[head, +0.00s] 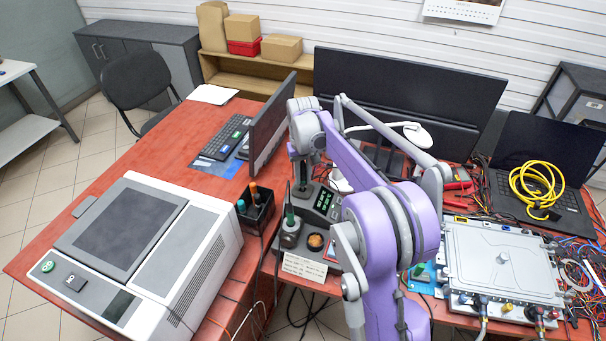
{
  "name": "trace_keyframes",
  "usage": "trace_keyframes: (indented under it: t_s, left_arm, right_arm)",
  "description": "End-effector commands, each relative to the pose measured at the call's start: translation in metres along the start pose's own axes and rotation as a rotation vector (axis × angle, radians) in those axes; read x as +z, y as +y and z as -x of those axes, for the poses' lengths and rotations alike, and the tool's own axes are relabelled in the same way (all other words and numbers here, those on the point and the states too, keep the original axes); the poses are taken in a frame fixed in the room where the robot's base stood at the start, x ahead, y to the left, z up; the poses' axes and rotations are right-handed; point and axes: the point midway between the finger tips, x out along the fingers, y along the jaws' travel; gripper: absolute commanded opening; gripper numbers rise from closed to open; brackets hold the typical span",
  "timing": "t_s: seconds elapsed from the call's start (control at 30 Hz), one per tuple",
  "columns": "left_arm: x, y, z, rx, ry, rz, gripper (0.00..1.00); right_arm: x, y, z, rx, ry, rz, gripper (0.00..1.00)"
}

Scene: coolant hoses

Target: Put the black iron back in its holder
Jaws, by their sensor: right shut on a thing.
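My right arm comes in from the bottom and reaches over the soldering station (323,203), a dark box with green lit digits. Its gripper (302,184) points down just left of the station's display and is shut on a dark, slim thing, which looks like the black iron (301,172); the wrist hides most of it. A thin dark cable hangs beside it. Below stands a dark holder (289,238) with a green-handled iron (290,214) upright in it. I cannot make out an empty holder; the arm may cover one. My left gripper is not in view.
A black bin (256,212) with tools stands left of the holder, beside a large white machine (150,250). A round tip cleaner (315,242) and a label card (304,267) lie in front. A monitor (272,122) stands close behind the gripper. A metal box (502,260) is at right.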

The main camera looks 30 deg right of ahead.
Motion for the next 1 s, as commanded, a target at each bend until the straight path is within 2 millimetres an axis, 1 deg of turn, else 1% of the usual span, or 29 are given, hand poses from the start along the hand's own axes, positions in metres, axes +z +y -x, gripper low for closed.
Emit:
trace_keyframes:
  t_s: [0.5,1.0]
  left_arm:
    - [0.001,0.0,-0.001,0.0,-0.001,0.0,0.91]
    - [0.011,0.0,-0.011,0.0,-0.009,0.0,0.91]
  right_arm:
    - [0.0,0.0,-0.002,0.0,0.0,0.0,0.0]
    - [0.0,0.0,-0.021,0.0,0.0,0.0,0.0]
